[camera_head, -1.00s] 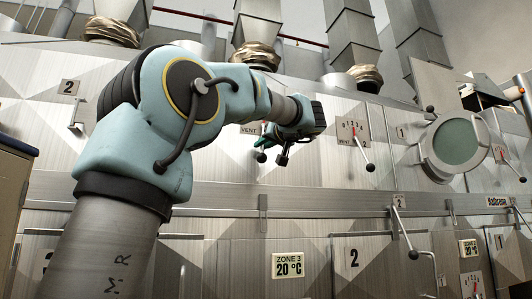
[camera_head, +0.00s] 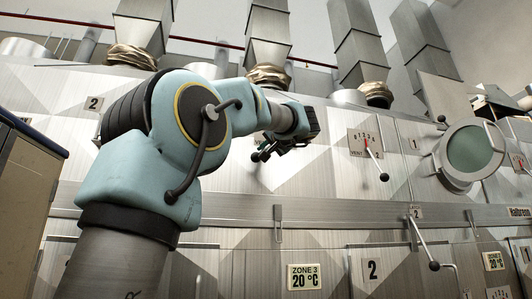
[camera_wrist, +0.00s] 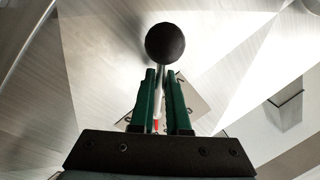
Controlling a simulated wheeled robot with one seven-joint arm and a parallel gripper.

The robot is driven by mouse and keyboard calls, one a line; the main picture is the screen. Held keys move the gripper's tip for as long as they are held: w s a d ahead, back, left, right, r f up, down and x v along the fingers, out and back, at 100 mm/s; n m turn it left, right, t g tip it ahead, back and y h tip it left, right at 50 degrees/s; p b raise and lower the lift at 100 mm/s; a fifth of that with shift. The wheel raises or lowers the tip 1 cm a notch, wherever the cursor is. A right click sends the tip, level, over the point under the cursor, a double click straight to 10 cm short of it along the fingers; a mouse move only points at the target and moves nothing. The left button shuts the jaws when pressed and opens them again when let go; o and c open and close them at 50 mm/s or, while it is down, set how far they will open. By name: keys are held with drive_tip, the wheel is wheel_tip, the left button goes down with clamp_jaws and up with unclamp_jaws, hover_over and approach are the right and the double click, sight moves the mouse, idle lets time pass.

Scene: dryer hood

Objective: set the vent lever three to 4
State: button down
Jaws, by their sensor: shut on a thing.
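My gripper (camera_wrist: 160,73) shows in the wrist view with two green fingers close together. They are shut on the thin rod of a vent lever (camera_wrist: 164,70), just behind its black ball knob (camera_wrist: 165,42). Behind the fingers, the rod shows a red part near a partly covered scale plate (camera_wrist: 187,99). Its numbers are mostly hidden, so I cannot read the setting. In the head view my gripper (camera_head: 266,151) is at the panel, left of the vent 2 plate. My wrist hides lever three's plate there.
The vent 2 lever (camera_head: 377,164) and its plate (camera_head: 364,142) are to the right. A round window (camera_head: 469,148) is farther right. Below are a rail (camera_head: 320,217), a latch lever (camera_head: 424,240) and a zone 3 display (camera_head: 303,277). A cabinet (camera_head: 25,190) stands at the left.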

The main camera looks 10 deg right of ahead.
idle(0.3)
drive_tip(key=c, duration=0.9)
unclamp_jaws()
drive_tip(key=shift+a, duration=0.1)
drive_tip(key=b+v, duration=0.3)
drive_tip(key=v, duration=0.8)
drive_tip(key=shift+r+b, duration=0.1)
drive_tip(key=shift+b, duration=0.3)
drive_tip(key=shift+w, duration=0.1)
